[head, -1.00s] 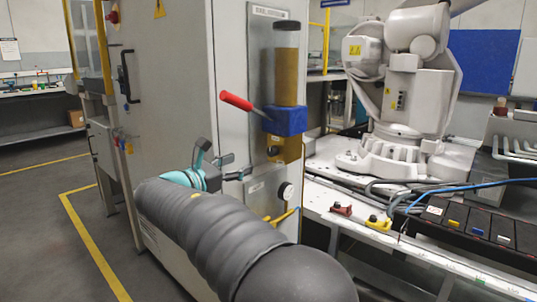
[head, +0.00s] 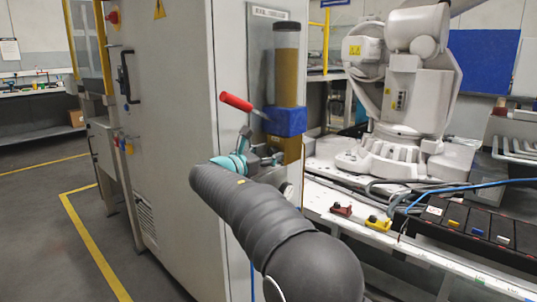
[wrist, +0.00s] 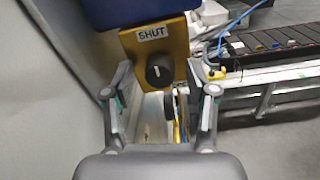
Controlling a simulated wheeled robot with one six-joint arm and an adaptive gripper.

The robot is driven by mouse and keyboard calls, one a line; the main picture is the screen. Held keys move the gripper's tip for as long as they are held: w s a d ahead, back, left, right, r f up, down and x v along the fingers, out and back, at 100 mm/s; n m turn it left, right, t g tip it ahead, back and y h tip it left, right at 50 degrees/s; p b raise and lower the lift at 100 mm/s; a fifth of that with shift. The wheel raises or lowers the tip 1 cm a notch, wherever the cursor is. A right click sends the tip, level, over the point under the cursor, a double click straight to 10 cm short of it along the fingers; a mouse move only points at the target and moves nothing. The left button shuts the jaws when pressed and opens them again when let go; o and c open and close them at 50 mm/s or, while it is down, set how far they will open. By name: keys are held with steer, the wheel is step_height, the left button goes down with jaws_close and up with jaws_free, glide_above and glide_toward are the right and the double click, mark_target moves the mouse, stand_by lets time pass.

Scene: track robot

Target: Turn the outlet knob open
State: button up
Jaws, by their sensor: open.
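The black outlet knob (wrist: 158,71) sits on the front of a brass-yellow block (wrist: 180,45) under a label reading "SHUT" (wrist: 152,32). In the wrist view my gripper (wrist: 160,88) is open, with one finger to the left of the knob and one to the right. The knob appears centred between the fingers and a little beyond them; I see no contact. In the head view my gripper (head: 262,158) is in front of the brass block (head: 291,149), and the knob is hidden behind it.
A blue block (head: 285,121) with a red-handled lever (head: 237,102) sits directly above, under an amber cylinder (head: 287,75). A grey cabinet (head: 170,120) stands left. A bench (head: 420,245) with a white robot arm (head: 405,90) is right. A black gauge-like part (wrist: 170,104) shows below the knob.

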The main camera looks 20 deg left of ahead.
jaws_close()
